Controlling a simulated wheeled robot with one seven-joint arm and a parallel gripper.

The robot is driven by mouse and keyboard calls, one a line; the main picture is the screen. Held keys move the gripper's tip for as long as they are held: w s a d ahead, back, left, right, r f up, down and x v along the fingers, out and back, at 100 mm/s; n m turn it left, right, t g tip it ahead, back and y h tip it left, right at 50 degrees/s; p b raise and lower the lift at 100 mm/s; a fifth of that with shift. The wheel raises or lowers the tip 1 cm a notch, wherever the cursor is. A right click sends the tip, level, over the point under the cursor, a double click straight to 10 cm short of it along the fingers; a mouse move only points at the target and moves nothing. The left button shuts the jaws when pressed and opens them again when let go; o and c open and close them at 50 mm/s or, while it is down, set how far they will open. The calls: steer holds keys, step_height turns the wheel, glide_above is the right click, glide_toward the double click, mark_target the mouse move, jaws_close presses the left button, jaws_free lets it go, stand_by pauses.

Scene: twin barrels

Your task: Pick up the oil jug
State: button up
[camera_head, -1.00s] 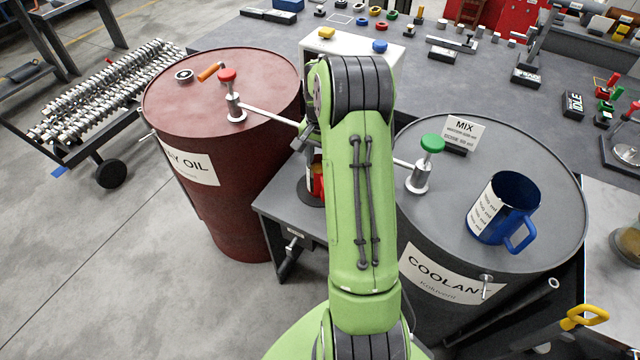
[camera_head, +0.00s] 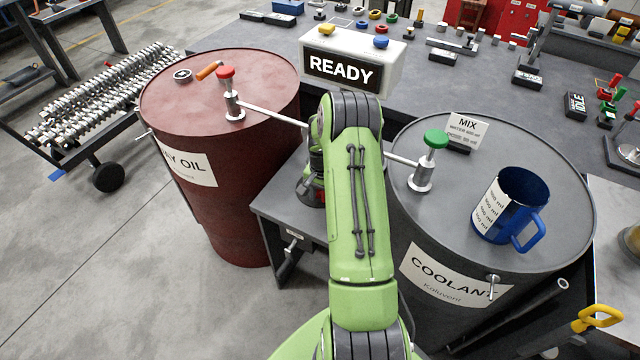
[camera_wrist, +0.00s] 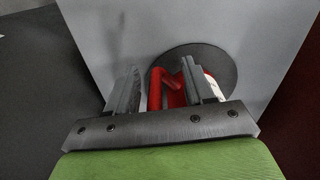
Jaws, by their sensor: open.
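The red oil jug (camera_wrist: 168,84) is upright on a dark round pad (camera_wrist: 228,66) in the wrist view. Its red handle side shows between the fingers of my gripper (camera_wrist: 158,90), and a bit of white label shows at its right. My gripper is open, its two grey fingers on either side of the handle. The right finger covers part of the jug. I cannot tell whether either finger touches it. In the head view my green arm hides my gripper and nearly all of the jug, low between the two barrels.
The dark red oil barrel (camera_head: 222,115) stands left and the grey coolant barrel (camera_head: 450,215) right, both with taps. A blue mug (camera_head: 510,205) stands on the coolant barrel beside a MIX sign (camera_head: 467,130). A READY box (camera_head: 350,60) is on the bench behind.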

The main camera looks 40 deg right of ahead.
jaws_close()
steer(key=shift+r, duration=0.15)
stand_by(0.4)
